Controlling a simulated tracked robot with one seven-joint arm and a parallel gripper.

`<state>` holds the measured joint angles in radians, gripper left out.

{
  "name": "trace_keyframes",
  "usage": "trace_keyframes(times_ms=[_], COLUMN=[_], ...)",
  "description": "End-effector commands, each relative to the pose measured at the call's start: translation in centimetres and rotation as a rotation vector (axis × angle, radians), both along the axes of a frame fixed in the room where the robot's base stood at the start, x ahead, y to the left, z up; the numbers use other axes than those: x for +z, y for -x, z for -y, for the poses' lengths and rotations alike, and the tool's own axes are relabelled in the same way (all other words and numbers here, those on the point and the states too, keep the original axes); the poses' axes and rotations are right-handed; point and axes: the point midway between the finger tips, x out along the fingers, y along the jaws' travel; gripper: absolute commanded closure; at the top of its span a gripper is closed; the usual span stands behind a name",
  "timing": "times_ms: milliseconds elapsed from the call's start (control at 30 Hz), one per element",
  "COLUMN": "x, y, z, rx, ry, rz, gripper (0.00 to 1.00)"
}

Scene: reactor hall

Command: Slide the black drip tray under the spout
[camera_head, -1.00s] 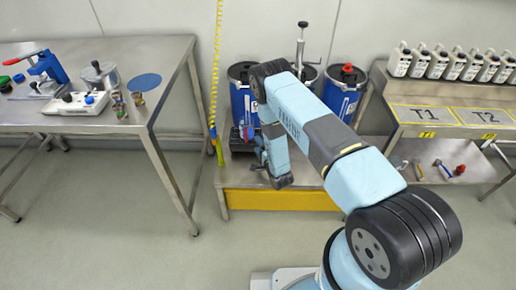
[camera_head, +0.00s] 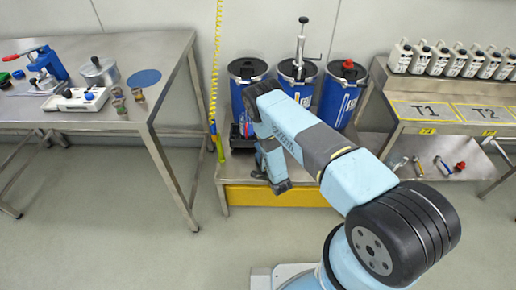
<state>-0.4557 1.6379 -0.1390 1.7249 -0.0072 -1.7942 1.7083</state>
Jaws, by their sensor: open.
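A dark, low object, seemingly the black drip tray (camera_head: 237,141), sits on the low metal stand at the foot of the left blue drum. My arm covers its right side. A small red and blue fitting beside it may be a tap; I cannot tell whether it is the spout. A hand pump (camera_head: 301,45) with a side arm tops the middle drum. My gripper (camera_head: 259,166) is small and partly hidden by my wrist. It is open, low over the stand's front, right of and nearer than the dark object. No contact is visible.
The low stand (camera_head: 233,168) has a yellow front edge. Blue drums (camera_head: 338,97) stand along its back. A yellow coiled hose (camera_head: 215,75) hangs at its left. A steel table (camera_head: 110,50) flanks it left, a bench with canisters (camera_head: 421,58) right. The floor in front is clear.

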Motion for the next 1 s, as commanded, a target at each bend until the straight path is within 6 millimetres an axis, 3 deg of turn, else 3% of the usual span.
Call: trace_keyframes(times_ms=[100, 300, 600, 1000], x=[-1.9, -1.6, -1.5, -1.5], y=[0.1, -3.1, -6.1, -6.7], z=[0.0, -1.6, -3.1, -3.4], rx=[0.001, 0.001, 0.0, 0.0], ry=[0.003, 0.001, 0.0, 0.001], rz=[-0.001, 0.002, 0.001, 0.0], gripper=[0.28, 0.28, 0.28, 0.28])
